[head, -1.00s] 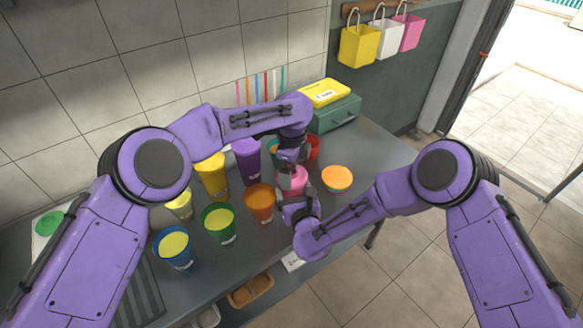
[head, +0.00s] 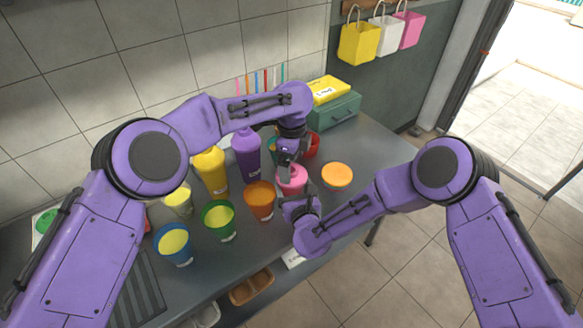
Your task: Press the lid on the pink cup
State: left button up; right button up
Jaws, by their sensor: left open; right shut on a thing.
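The pink cup (head: 293,183) stands upright on the grey table, right of an orange cup. Its top looks pink; I cannot clearly tell the lid from the cup or how well it is seated. My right gripper (head: 291,200) is shut on the cup from the front, low on its side, and hides part of it. My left gripper (head: 285,162) is open just above and behind the cup's top, pointing down. Its fingertips are small and partly hidden, and I see nothing held in it.
A red cup (head: 313,145) is close behind. An orange round thing (head: 337,175) lies right. A green box (head: 333,110) stands at the back.

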pick_arm(q)
notch_tip(320, 180, up, 9)
dwell(0.3)
pick_arm(e)
jog(key=o, duration=1.4)
pick_arm(q)
jog(key=shift+f, duration=0.1)
pick_arm(e)
jog(key=shift+s, duration=0.15)
pick_arm(q)
notch_tip(320, 180, down, 3)
jog(key=b, duration=0.3)
pick_arm(e)
jog(key=v, duration=1)
jog(key=shift+s+r, duration=0.1)
jog(key=shift+s, duration=0.05)
